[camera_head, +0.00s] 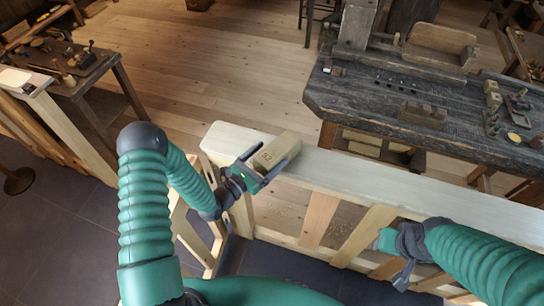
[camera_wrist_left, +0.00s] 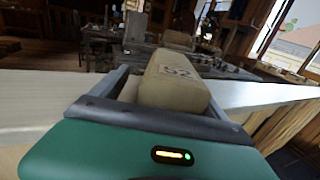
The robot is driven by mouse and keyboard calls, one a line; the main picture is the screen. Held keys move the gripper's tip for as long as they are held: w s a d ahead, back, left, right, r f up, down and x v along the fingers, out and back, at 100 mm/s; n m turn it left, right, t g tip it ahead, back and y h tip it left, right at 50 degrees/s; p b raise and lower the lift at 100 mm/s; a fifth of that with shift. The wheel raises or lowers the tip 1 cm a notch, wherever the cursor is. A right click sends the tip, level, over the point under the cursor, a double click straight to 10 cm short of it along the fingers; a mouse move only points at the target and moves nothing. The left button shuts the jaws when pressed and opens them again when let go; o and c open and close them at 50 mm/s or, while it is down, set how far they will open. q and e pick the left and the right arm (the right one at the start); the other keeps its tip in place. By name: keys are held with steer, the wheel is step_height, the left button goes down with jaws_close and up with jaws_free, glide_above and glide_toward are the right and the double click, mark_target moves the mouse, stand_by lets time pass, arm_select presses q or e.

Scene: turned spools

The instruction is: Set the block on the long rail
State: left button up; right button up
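The wooden block (camera_head: 277,151), tan with dark marks on its face, is over the pale long rail (camera_head: 400,177), near its left end. It appears to rest on the rail's top, but its underside is hidden. In the left wrist view the block (camera_wrist_left: 176,84) stands between the fingers, with a gap beside the left finger. My left gripper (camera_head: 266,165) reaches around the block's near end with its fingers apart. My right gripper (camera_head: 403,274) hangs low in front of the rail, away from the block; its fingers are not clear.
A dark workbench (camera_head: 378,95) with tools and small blocks stands behind the rail. A smaller tool table (camera_head: 70,75) is at the upper left. The rail top right of the block is bare. Wooden floor (camera_head: 215,65) is open behind the rail's left end.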

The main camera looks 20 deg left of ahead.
arm_select(q)
steer(key=shift+a, duration=0.4)
steer(key=shift+d, duration=0.75)
steer(key=shift+d+r, duration=0.15)
steer(key=shift+r, duration=0.25)
steer(key=b+v, duration=0.2)
steer(key=v, duration=1)
steer(key=shift+f, duration=0.15)
arm_select(e)
step_height(320, 180, down, 2)
steer(key=shift+d+f, duration=0.1)
steer(key=shift+d, duration=0.05)
arm_select(q)
steer(key=shift+a, duration=0.25)
